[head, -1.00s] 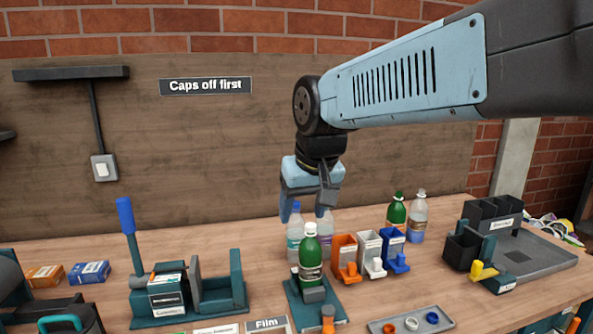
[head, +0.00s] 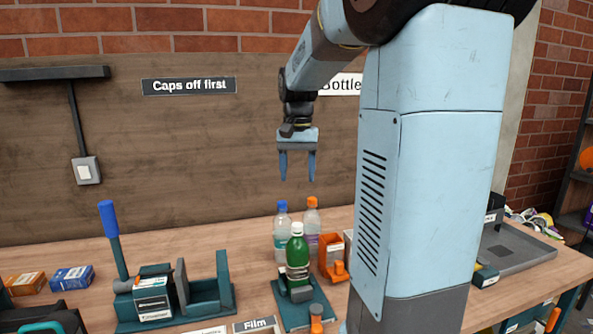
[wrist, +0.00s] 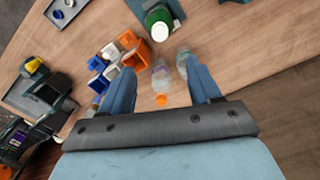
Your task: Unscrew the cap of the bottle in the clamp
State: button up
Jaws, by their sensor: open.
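The green bottle (head: 297,257) with a white cap (head: 297,229) stands upright in the clamp (head: 303,306), which has a teal base. My gripper (head: 297,179) is open and empty, pointing down, with its fingertips above the bottles in the head view. In the wrist view the white cap (wrist: 162,30) lies beyond the fingertips of my gripper (wrist: 162,72), near the top edge, apart from them. The cap is on the bottle; whether it is loose I cannot tell.
Clear bottles with a blue cap (head: 281,205) and an orange cap (head: 312,201) stand behind the clamped bottle. An orange bin (head: 331,262) is to its right. A teal press with a blue handle (head: 107,221) stands left. My arm hides the bench's right middle.

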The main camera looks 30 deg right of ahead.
aim_at(298, 223)
notch_tip(298, 223, down, 14)
jog(key=shift+r, duration=0.15)
dwell(0.5)
jog(key=c, duration=1.1)
jog(key=n, duration=0.4)
jog(key=shift+c, duration=0.2)
jog(key=shift+n, duration=0.6)
jog(key=n, duration=0.2)
jog(key=shift+n, duration=1.6)
